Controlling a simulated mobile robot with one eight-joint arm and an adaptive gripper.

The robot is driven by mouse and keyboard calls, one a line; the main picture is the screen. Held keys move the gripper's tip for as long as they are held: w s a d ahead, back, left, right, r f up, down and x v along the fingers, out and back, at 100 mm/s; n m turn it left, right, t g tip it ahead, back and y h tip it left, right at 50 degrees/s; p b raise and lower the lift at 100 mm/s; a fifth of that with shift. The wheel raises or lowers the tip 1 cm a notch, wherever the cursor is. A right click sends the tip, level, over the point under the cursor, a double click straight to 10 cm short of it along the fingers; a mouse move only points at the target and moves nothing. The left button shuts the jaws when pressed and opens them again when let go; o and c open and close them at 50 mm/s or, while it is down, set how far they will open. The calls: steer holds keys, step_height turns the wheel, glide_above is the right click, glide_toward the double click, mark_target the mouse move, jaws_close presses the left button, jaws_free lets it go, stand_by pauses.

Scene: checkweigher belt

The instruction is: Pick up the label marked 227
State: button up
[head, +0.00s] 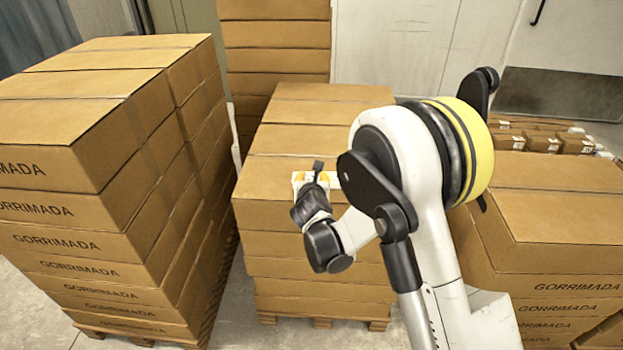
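A small white and orange label or group of labels (299,180) lies on the top of the middle box stack (268,180). I cannot read the number 227 on it, and I cannot tell whether it is one label or several. My gripper (317,172) is over it, with its dark fingers reaching across it in the picture. The gripper and arm hide part of the label. I cannot tell whether the fingers touch it, or whether they are open or shut.
A tall stack of brown boxes (75,165) stands on a pallet at the left. Another stack (560,230) is at the right, with small boxes (540,140) behind it. A taller stack (275,45) stands behind the middle one. Narrow floor gaps separate the left and middle stacks.

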jaws_close()
stand_by(0.5)
